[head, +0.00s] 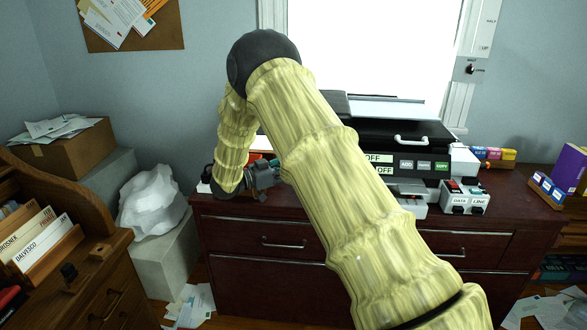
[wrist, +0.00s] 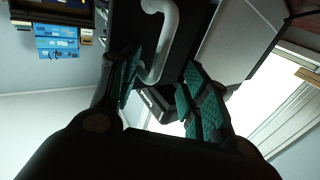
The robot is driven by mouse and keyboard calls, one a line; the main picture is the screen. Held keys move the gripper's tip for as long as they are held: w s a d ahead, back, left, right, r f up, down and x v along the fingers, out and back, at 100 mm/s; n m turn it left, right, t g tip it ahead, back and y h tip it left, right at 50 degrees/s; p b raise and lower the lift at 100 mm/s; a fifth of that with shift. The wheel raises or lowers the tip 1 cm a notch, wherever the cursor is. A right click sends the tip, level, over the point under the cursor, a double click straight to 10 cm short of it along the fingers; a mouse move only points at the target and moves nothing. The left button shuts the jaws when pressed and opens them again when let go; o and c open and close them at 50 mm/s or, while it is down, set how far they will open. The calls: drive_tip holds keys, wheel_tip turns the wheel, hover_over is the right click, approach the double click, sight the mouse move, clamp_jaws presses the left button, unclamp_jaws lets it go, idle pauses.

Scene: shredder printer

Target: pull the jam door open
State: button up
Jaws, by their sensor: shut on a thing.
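The black printer (head: 362,135) stands on the dark red cabinet, partly hidden behind my arm. In the wrist view a pale grey curved handle (wrist: 168,30) on a dark panel (wrist: 128,22) runs down between the two green-padded fingertips. My gripper (wrist: 162,62) is shut on this handle. My arm hides the handle and the jam door in the head view, so I cannot tell how far the door stands open.
The cabinet (head: 262,228) has drawers with metal pulls. A box marked DATA and LINE (head: 466,198) stands right of the printer. A white bag (head: 152,200) and a cardboard box (head: 72,147) are at the left. Papers (head: 190,306) lie on the floor.

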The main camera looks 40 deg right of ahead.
drive_tip(key=shift+d+r, duration=0.1)
drive_tip(key=shift+r, duration=0.05)
drive_tip(key=w+a, duration=0.1)
drive_tip(key=a, duration=1.1)
drive_tip(key=shift+f, duration=0.2)
drive_tip(key=shift+w, duration=0.1)
